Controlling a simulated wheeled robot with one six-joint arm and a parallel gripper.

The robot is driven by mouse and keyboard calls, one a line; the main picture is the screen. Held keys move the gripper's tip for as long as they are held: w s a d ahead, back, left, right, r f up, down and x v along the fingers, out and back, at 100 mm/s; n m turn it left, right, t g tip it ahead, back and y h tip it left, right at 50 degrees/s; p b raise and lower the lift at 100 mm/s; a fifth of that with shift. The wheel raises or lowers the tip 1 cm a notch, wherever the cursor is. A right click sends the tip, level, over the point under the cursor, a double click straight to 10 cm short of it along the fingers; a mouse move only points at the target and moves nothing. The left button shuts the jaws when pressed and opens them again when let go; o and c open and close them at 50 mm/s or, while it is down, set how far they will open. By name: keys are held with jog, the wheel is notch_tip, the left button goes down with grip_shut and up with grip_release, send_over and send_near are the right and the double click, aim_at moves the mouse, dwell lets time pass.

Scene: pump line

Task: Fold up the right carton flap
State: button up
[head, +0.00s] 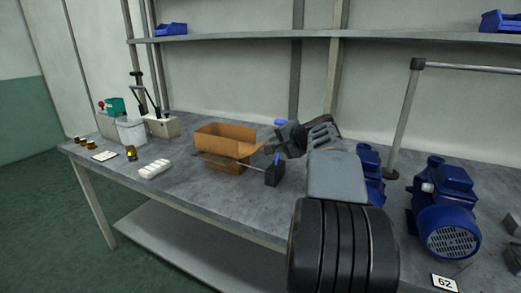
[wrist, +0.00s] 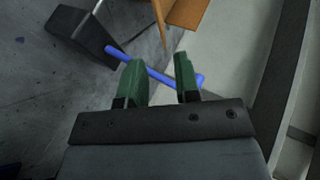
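The open brown carton (head: 224,139) stands on the grey workbench in the head view. A flap (head: 242,149) spreads outward at its near right side. Part of the orange-brown cardboard shows at the top of the wrist view (wrist: 185,14). My gripper (head: 279,138) is just right of the carton, partly hidden by its own body. In the wrist view its two green fingertips (wrist: 160,70) stand apart with a gap. A blue rod (wrist: 158,73) crosses behind them and sticks out on both sides. I see no cardboard between the fingers.
A black block (head: 274,175) stands in front of my gripper, close to the carton. A white segmented item (head: 154,168), a grey bin (head: 131,131) and a small device (head: 131,153) are at left. Blue pumps (head: 446,210) stand at right. A shelf (head: 240,38) runs behind.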

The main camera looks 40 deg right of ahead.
aim_at(260, 146)
jog(key=b+x, duration=0.1)
jog(key=x, duration=0.9)
jog(key=shift+w, duration=0.1)
jog(key=shift+c, duration=0.3)
grip_shut()
